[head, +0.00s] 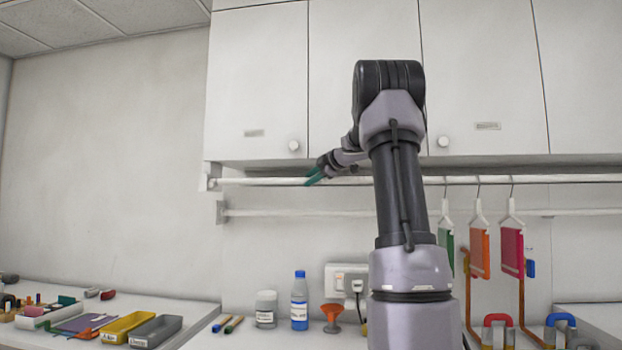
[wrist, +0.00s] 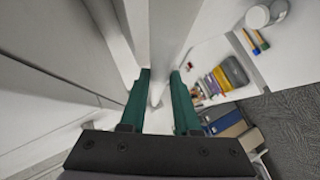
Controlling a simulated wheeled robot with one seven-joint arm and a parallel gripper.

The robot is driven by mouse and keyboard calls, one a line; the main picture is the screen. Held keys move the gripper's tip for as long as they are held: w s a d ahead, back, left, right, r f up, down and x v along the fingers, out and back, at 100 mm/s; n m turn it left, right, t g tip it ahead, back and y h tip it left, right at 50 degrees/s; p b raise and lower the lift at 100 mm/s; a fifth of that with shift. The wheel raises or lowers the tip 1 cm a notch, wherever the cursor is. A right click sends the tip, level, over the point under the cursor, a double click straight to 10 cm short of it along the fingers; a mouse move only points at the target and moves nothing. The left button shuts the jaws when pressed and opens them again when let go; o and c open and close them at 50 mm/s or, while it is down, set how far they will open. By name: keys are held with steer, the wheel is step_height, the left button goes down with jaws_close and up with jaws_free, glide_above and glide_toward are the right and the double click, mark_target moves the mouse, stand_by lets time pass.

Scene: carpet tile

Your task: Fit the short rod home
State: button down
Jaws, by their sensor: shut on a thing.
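A white rod (head: 270,181) runs level below the wall cabinets, its left end close to a white bracket (head: 208,177). Whether that end sits in the bracket or just short of it is too small to tell. My gripper (head: 314,178), with green fingers, is shut on this rod to the right of the bracket. In the wrist view the rod (wrist: 171,35) passes between the fingertips (wrist: 160,75). A second white rail (head: 290,212) runs lower, from its own bracket (head: 221,211). My arm hides part of both behind it.
Cabinets (head: 258,80) close off the space above. Hangers with green, orange (head: 480,252) and pink (head: 512,250) pieces hang at the right. A blue-capped bottle (head: 299,302), a jar (head: 265,309), an orange funnel (head: 332,317) and trays (head: 128,326) stand below. The left wall is bare.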

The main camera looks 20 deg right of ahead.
steer(key=c, duration=0.6)
jaws_free()
steer(key=shift+o, duration=0.5)
steer(key=o, duration=0.4)
steer(key=shift+v, duration=5.05)
steer(key=shift+a, duration=0.1)
